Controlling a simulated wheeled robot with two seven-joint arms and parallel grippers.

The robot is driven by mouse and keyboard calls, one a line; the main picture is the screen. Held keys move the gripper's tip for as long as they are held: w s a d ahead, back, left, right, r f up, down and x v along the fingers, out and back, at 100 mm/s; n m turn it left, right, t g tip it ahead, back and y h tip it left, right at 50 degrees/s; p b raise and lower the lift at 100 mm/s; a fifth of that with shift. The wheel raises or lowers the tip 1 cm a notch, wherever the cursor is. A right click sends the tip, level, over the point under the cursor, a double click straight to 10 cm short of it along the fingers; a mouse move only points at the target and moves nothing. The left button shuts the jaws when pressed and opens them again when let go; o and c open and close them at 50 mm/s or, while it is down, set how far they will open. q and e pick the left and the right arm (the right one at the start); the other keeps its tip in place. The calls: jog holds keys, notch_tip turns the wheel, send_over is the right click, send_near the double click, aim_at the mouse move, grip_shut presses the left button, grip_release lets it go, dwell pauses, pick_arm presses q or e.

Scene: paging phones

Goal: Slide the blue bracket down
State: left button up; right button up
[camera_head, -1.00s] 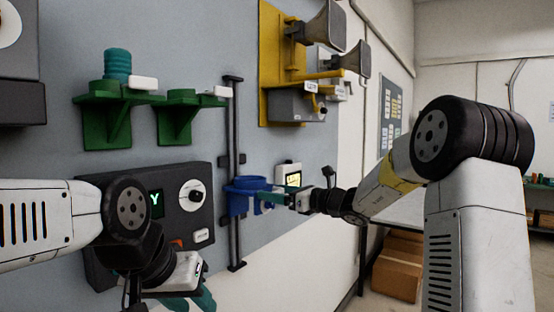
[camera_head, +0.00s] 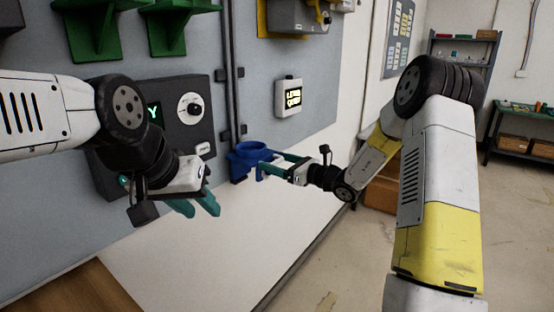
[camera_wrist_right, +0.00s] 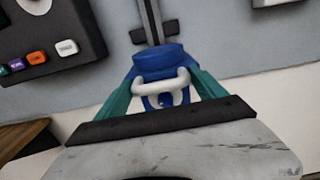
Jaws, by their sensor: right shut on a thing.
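The blue bracket (camera_head: 243,168), with a round ring on top, sits at the lower end of the dark vertical rail (camera_head: 231,75) on the wall panel. My right gripper (camera_head: 268,166) reaches it from the right, with its teal fingers shut on it. In the right wrist view, the bracket (camera_wrist_right: 158,58) is between the teal fingers, and a white handle (camera_wrist_right: 160,85) on its front crosses between them. My left gripper (camera_head: 197,205) hangs below the dark control box at the left, with its teal fingers apart and nothing between them.
Green shelves (camera_head: 92,30) are at upper left. Bare white wall lies below the panel.

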jog(key=shift+f, duration=0.4)
jog(key=o, duration=2)
jog(key=shift+o, duration=0.2)
jog(key=shift+r, duration=0.1)
jog(key=shift+s+d, duration=0.15)
jog(key=shift+d, duration=0.2)
jog(key=v, duration=0.7)
jog(key=shift+s, duration=0.1)
